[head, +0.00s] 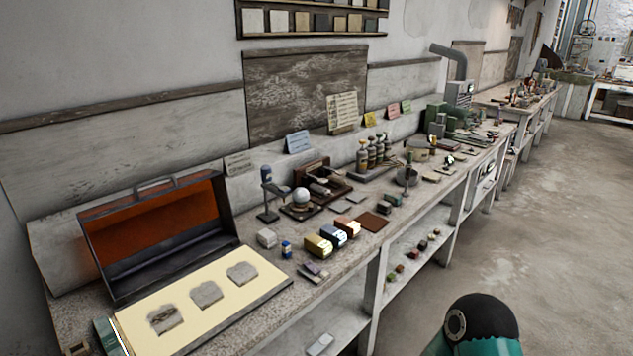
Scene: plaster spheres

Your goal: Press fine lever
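No part that I can clearly tell as the fine lever shows in the head view. A white plaster sphere (301,195) rests on a small dark base on the workbench (285,262). A slim upright stand (267,196) with a blue-grey head is just left of the sphere. A wooden device (322,182) with small parts stands behind and to the right of it; its details are too small to tell. Neither of my grippers is in view.
An open case (155,235) with an orange lining stands at the left, with a cream board (205,318) in front. Small boxes (318,245), a brown plate (373,222) and bottles (362,158) crowd the bench. The floor (540,200) at right is clear.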

